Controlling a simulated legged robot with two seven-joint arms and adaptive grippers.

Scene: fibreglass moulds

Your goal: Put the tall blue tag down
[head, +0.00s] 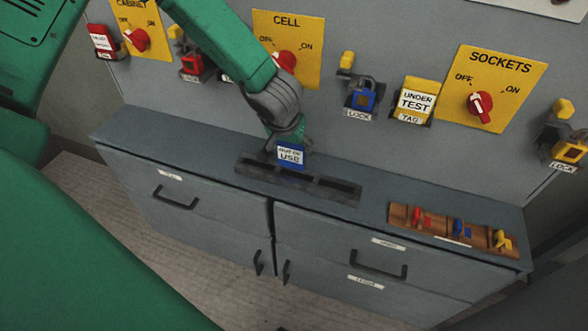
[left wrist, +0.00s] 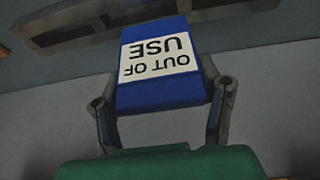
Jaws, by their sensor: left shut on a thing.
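The tall blue tag (head: 289,154) has a white label reading "OUT OF USE". My left gripper (head: 286,138) is shut on it from above. The tag is upright, over or in the dark slotted rack (head: 325,187) on the cabinet top; I cannot tell whether its lower edge touches the rack. In the left wrist view the tag (left wrist: 160,65) sits between the two fingers of my left gripper (left wrist: 162,100), with its lettering upside down. The rack (left wrist: 85,25) shows behind it there. My right gripper is not in view.
The grey cabinet top (head: 375,190) is clear between the rack and a wooden tray (head: 403,213) of small red, blue and yellow items. The wall behind carries yellow switch panels (head: 490,88), a blue lock (head: 362,97) and a yellow "UNDER TEST" tag (head: 416,101).

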